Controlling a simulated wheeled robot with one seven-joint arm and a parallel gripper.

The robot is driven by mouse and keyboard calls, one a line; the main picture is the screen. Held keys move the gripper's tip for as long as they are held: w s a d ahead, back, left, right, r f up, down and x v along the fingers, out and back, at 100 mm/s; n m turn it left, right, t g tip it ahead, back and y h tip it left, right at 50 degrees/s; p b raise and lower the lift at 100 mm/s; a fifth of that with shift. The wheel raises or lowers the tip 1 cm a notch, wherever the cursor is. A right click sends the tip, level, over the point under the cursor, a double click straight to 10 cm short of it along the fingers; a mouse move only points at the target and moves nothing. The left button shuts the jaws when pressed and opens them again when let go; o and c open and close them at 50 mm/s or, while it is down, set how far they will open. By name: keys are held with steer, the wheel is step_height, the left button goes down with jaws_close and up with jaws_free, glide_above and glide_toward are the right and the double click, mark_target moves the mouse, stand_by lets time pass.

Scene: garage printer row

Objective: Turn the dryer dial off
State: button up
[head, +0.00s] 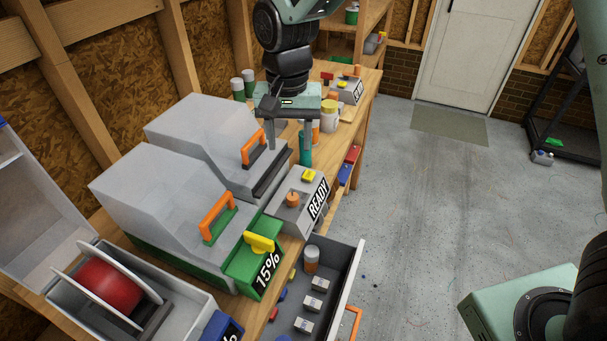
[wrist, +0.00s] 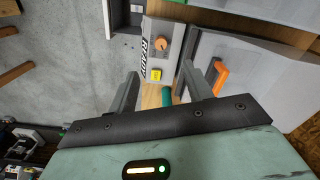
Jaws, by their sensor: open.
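A green panel (head: 238,262) reading "15%" sits at the front of a green-based box with a pale lid (head: 150,195). A yellow dial (head: 259,243) stands on this panel; it is not seen in the wrist view. A grey box (head: 287,213) reading "READY" sits beyond it, with an orange knob (head: 292,199) and a yellow button (head: 309,176). The knob (wrist: 162,44) and button (wrist: 156,75) also show in the wrist view. My gripper (head: 290,145) is open and empty, pointing down beyond the READY box, apart from the yellow dial. Its spread fingers (wrist: 160,78) show in the wrist view.
A teal cylinder (wrist: 167,97) lies below my fingers. A second lidded box (head: 205,130) with an orange handle stands close by. An open drawer (head: 335,285) with several small items juts over the floor. A red spool (head: 105,285) sits front left.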

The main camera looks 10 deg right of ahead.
mark_target(293, 197)
steer(key=f+p, duration=0.1)
steer(key=f, duration=0.5)
steer(key=w+f+p, duration=0.1)
steer(key=f+p, duration=0.1)
steer(key=f, duration=0.4)
steer(key=f+p, duration=0.1)
steer(key=f, duration=0.4)
steer(key=shift+w+d+f+p, duration=0.2)
steer(key=shift+w+f+p, duration=0.05)
steer(key=shift+f+p, duration=0.15)
steer(key=c, duration=1)
